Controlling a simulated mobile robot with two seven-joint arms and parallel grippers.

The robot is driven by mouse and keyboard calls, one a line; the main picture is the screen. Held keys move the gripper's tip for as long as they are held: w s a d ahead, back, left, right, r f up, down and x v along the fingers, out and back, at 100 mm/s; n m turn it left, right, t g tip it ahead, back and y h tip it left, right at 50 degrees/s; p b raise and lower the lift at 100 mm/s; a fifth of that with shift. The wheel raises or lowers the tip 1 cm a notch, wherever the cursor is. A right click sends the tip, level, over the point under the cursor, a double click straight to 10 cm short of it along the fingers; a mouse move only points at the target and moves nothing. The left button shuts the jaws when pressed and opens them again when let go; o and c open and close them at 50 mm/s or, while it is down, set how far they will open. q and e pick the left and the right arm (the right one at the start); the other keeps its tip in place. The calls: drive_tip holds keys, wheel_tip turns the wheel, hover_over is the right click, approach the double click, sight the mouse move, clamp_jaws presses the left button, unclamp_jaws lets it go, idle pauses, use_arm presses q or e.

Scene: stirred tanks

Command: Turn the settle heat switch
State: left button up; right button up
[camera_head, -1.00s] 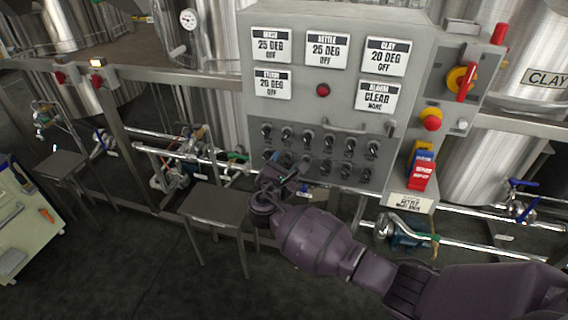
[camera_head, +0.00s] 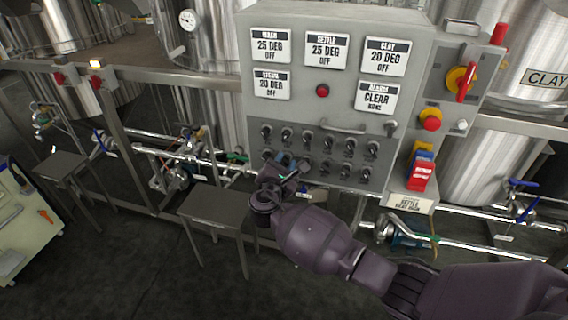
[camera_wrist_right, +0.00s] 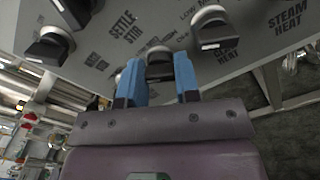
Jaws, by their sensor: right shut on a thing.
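The grey control panel (camera_head: 300,108) carries two rows of small dark switches. My right gripper (camera_head: 283,173) is at the left end of the lower row and hides part of it. I cannot read the held knob's own label. Labels reading SETTLE STIR (camera_wrist_right: 122,26) and STEAM HEAT (camera_wrist_right: 287,18) show nearby. The settle display (camera_head: 326,50) reads OFF. My left gripper is not in view.
Neighbouring knobs (camera_wrist_right: 214,32) and (camera_wrist_right: 50,45) sit close on both sides of the fingers. A metal handle (camera_head: 343,128) sticks out above the switches. A red-and-yellow stop button (camera_head: 431,120) is at the panel's right. A small table (camera_head: 212,206) stands below left.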

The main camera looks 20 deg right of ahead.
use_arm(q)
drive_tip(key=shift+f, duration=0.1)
use_arm(e)
drive_tip(key=shift+f, duration=0.1)
use_arm(q)
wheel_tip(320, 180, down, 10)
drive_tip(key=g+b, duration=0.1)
drive_tip(key=b, duration=1)
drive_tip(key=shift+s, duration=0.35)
use_arm(e)
drive_tip(key=m, duration=2.3)
drive_tip(key=shift+f, duration=0.2)
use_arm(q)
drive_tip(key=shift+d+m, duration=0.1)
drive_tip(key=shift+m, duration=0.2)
use_arm(e)
drive_tip(key=shift+r+m, duration=0.1)
drive_tip(key=shift+m, duration=0.2)
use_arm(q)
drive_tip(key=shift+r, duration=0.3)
use_arm(e)
drive_tip(key=shift+r, duration=0.1)
